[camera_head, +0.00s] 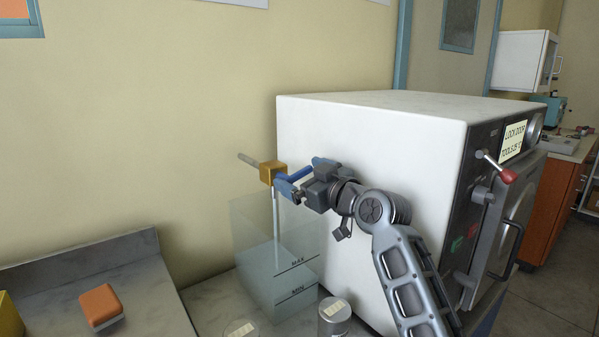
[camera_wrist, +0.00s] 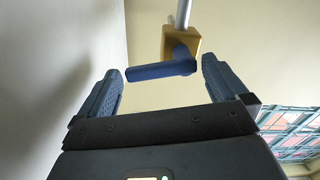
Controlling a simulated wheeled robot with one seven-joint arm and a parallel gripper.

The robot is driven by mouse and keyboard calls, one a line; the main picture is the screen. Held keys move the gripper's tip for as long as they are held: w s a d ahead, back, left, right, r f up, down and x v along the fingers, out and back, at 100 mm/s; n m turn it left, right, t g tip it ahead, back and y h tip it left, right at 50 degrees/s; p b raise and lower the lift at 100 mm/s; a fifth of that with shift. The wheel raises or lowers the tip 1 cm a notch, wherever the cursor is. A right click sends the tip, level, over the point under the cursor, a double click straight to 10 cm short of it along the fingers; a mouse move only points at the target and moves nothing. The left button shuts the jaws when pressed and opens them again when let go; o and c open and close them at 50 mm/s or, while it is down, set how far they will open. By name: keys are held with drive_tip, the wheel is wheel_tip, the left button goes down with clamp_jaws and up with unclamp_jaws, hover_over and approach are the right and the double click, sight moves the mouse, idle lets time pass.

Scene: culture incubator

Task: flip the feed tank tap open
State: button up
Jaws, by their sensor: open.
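The tap has a brass block (camera_head: 270,173) and a blue lever (camera_head: 298,175), and sits on a thin pipe above the clear feed tank (camera_head: 265,255). In the wrist view the brass block (camera_wrist: 182,41) is at upper centre, with the blue lever (camera_wrist: 160,71) reaching left from it, nearly level. My gripper (camera_head: 303,177) is at the tap, to the right of the brass block. In the wrist view my gripper (camera_wrist: 161,66) is open, and the lever spans most of the gap between the fingertips. I cannot tell whether either finger touches it.
A large white incubator (camera_head: 350,140) stands close behind and right of my arm, with a red-knobbed handle (camera_head: 507,176) on its front. A lidded jar (camera_head: 334,315) stands right of the tank. An orange block (camera_head: 101,305) lies on the tray at left. The wall behind the tap is bare.

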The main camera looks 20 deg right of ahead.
drive_tip(key=shift+x, duration=0.9)
drive_tip(key=shift+c, duration=0.3)
